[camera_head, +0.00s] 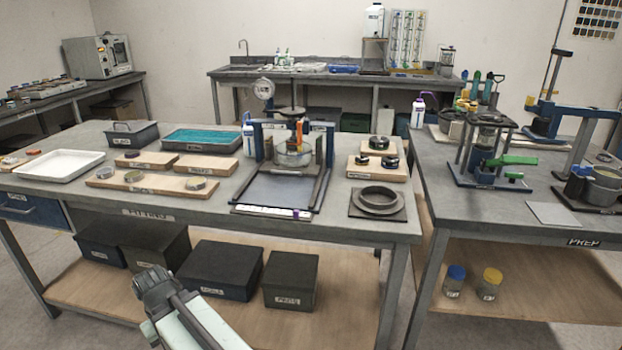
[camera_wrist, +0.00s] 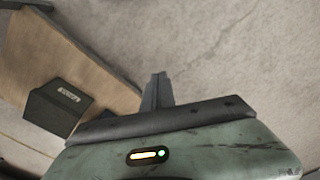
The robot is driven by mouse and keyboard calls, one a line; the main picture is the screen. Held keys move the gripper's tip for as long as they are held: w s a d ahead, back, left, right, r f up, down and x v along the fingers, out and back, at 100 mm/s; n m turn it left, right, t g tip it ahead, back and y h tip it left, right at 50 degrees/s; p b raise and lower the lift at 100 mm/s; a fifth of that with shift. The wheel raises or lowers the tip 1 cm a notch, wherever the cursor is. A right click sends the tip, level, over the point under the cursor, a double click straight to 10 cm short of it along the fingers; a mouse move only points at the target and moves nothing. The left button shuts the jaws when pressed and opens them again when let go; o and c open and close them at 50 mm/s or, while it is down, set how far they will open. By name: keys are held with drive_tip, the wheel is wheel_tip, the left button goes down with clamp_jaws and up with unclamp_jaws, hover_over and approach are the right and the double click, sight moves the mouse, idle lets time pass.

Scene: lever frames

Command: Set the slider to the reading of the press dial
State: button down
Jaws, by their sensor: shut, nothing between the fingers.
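The press (camera_head: 327,150) stands on the middle table, with dark blue posts and a glass dish in its frame. Its round white dial (camera_head: 263,88) sits on a stem at the upper left; the reading is too small to make out. A white scale strip (camera_head: 262,210) runs along the press's front edge, with a small purple mark (camera_head: 296,213) near its right end that looks like the slider. My gripper's fingers (camera_wrist: 157,90) are together and empty in the wrist view, over bare floor beside a low shelf. In the head view my arm shows at the bottom, below and in front of the table.
Left of the press are wooden boards (camera_head: 152,186), a white tray (camera_head: 58,165) and a teal-filled tray (camera_head: 202,141). Right of it is a dark ring on a plate (camera_head: 377,201). Dark boxes (camera_head: 291,280) fill the lower shelf. The right-hand table (camera_head: 450,170) holds other apparatus.

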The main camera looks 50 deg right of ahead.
wheel_tip(320, 180, up, 22)
drive_tip(key=w+d+p, duration=0.1)
drive_tip(key=p, duration=1.7)
wheel_tip(320, 180, up, 15)
drive_tip(key=m+t+y+p, duration=0.5)
drive_tip(key=m+t+p, duration=0.25)
drive_tip(key=m, duration=0.45)
hover_over(299, 213)
drive_tip(key=s+d, duration=0.8)
drive_tip(key=s, duration=0.4)
drive_tip(key=b+x, duration=0.8)
drive_tip(key=x, duration=0.3)
drive_tip(key=shift+s+f, duration=0.1)
drive_tip(key=shift+s, duration=0.05)
drive_tip(key=shift+w+a+r, duration=0.2)
drive_tip(key=shift+w+a, duration=0.1)
drive_tip(key=shift+w, duration=0.25)
drive_tip(key=shift+w+a+r, duration=0.2)
drive_tip(key=shift+w+a, duration=0.15)
drive_tip(key=shift+w, duration=0.25)
drive_tip(key=shift+w+a, duration=0.35)
drive_tip(key=shift+w, duration=0.2)
drive_tip(key=shift+d, duration=0.15)
